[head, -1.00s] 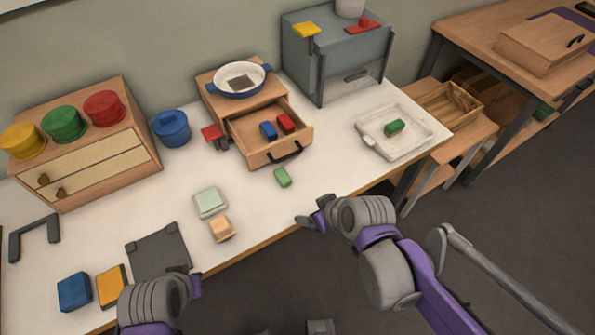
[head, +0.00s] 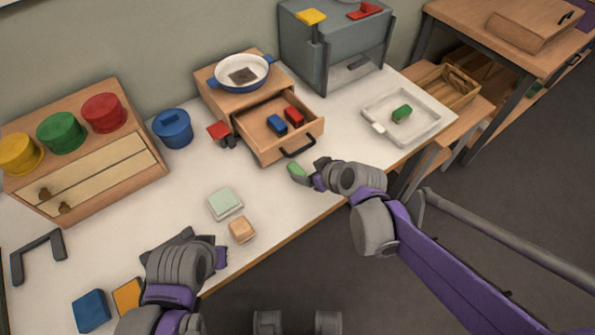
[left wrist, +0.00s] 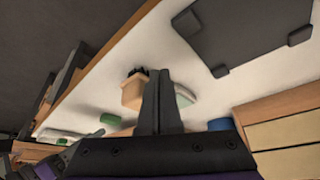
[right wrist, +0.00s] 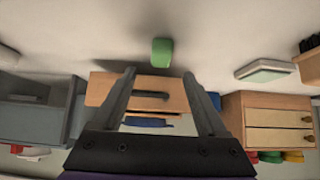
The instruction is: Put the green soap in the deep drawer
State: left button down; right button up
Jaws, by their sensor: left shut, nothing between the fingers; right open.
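The green soap (head: 297,170) lies on the white table in front of the open wooden drawer (head: 262,148), which holds a blue block (head: 277,124) and a red block (head: 294,117). My right gripper (right wrist: 158,74) is open and empty, low beside the soap. In the right wrist view the soap (right wrist: 162,52) shows just beyond the fingertips, roughly between their lines, with the drawer front (right wrist: 105,92) behind the fingers. My left gripper (left wrist: 163,76) is shut and empty above the front left of the table; its fingertips are hard to see in the head view.
A pale green block (head: 225,203) and a small tan block (head: 242,230) lie left of the soap. A white tray (head: 430,128) at the right holds another green block (head: 401,113). A blue-rimmed pan (head: 241,73) stands on the drawer unit. A wooden cabinet (head: 100,175) stands at the left.

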aim_at(298, 170)
jog(key=b+x, duration=0.1)
jog(key=x, duration=0.5)
jog(key=shift+f, duration=0.3)
grip_shut()
